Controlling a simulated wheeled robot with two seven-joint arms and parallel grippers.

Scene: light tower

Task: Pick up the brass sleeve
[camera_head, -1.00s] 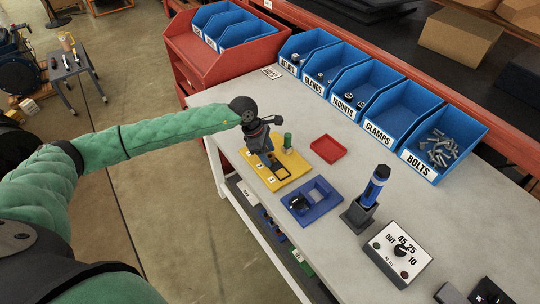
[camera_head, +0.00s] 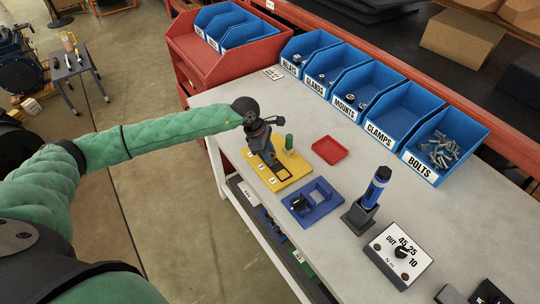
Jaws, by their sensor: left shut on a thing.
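My left gripper (camera_head: 272,163) comes in from the left and points down over the yellow board (camera_head: 291,180), beside a green-topped peg (camera_head: 289,141). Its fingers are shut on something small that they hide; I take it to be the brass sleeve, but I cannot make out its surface. I cannot tell whether the held piece still touches the board. Small white labels run along the board's front edge. My right gripper is not in view.
A blue tray (camera_head: 299,207) and a red tray (camera_head: 330,150) lie near the board. A blue-and-black tool (camera_head: 377,186) stands in a dark holder. A white dial box (camera_head: 398,257) is at right front. Labelled blue bins, including the bolts bin (camera_head: 424,172), line the back.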

